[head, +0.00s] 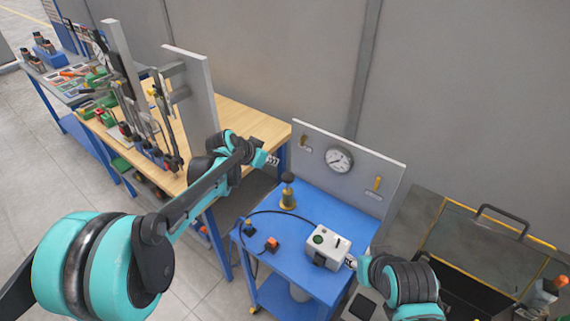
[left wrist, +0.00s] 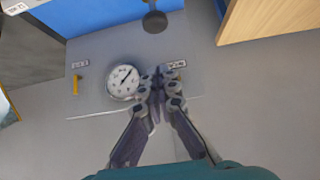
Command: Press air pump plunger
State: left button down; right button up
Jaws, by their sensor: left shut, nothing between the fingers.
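The air pump (head: 288,197) stands upright on the blue cart top, with a brass-coloured body and a dark round plunger knob (head: 288,178) on top. In the left wrist view a dark round knob (left wrist: 155,21) shows at the top edge. My left gripper (head: 274,160) is shut and empty, up and to the left of the knob and apart from it. Its closed fingers also show in the left wrist view (left wrist: 160,72), below the knob in the picture. My right gripper (head: 351,262) is at the right side of the white box; its finger state is unclear.
The blue cart (head: 328,204) carries a white box (head: 328,246) with a green round top, a black cable and an orange-topped part (head: 271,244). A grey panel with a pressure gauge (head: 339,159) stands behind. A wooden bench (head: 240,120) is at left.

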dwell(0.3)
pick_arm(q)
jog(key=b, duration=0.1)
send_over(290, 174)
jog(key=s+a, duration=0.2)
notch_tip(290, 174, down, 7)
jog(key=shift+d+f, duration=0.1)
notch_tip(290, 174, down, 3)
jog(key=shift+r+b, duration=0.2)
jog(key=shift+b, duration=0.15)
jog(key=shift+f, duration=0.65)
notch_tip(290, 174, down, 6)
jog(key=b, duration=0.4)
jog(key=shift+s+r+b, duration=0.1)
jog(key=shift+s+b, duration=0.05)
jog(key=shift+b, duration=0.2)
jog(key=shift+r, duration=0.15)
